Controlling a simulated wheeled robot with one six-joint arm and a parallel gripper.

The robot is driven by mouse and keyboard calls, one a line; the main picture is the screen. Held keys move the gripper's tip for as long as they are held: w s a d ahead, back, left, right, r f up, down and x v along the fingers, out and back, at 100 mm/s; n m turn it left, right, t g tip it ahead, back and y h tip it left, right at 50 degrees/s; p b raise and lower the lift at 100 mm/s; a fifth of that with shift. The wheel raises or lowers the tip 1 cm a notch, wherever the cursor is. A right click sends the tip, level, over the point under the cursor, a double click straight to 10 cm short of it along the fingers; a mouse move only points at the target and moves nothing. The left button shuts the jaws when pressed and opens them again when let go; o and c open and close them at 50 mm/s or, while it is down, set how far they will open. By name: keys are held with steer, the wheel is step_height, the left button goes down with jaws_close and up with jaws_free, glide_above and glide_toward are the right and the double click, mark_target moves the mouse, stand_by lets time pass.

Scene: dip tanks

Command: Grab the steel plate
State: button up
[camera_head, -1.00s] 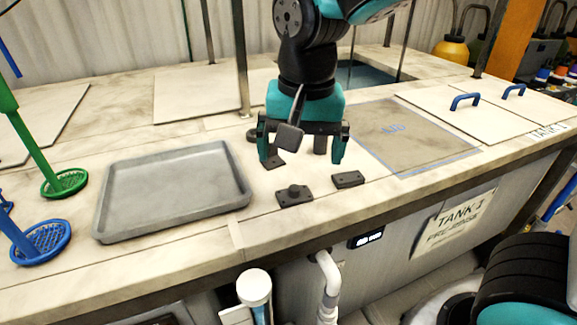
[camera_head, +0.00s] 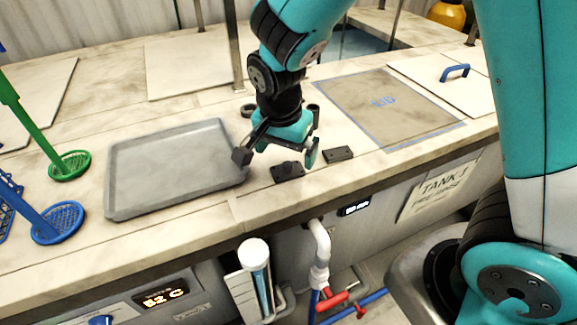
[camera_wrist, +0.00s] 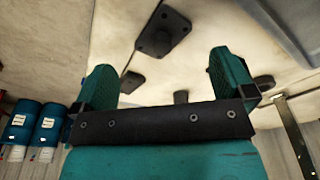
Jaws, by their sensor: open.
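Several small dark metal pieces lie on the counter. A flat rectangular one, plate-like (camera_head: 337,154), lies just right of my gripper in the head view. I cannot tell for certain which is the steel plate. My gripper (camera_wrist: 163,65) is open, its two teal fingers apart, with nothing held between them. In the head view it hangs low over the counter behind these two pieces, and the arm partly hides the area beneath it.
A grey tray (camera_head: 116,190) lies left of my gripper. A grey panel marked LID (camera_head: 395,115) lies to the right, beside a white cover with a blue handle (camera_head: 455,72). Green (camera_head: 70,165) and blue (camera_head: 57,222) baskets stand at the left. A metal post (camera_head: 238,50) rises behind the gripper.

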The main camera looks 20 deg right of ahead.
mark_target(287, 164)
steer(key=shift+w+d+f+p, duration=0.15)
steer(key=shift+f+p, duration=0.2)
steer(key=shift+f, duration=0.45)
steer(key=shift+w+d+f+p, duration=0.1)
steer(key=shift+f+p, duration=0.2)
steer(key=shift+f, duration=0.55)
steer(key=shift+w+d+f+p, duration=0.15)
steer(key=shift+f+p, duration=0.2)
steer(key=shift+f, duration=0.45)
steer(key=c, duration=0.7)
steer(key=shift+r, duration=0.1)
steer(key=shift+c, duration=0.2)
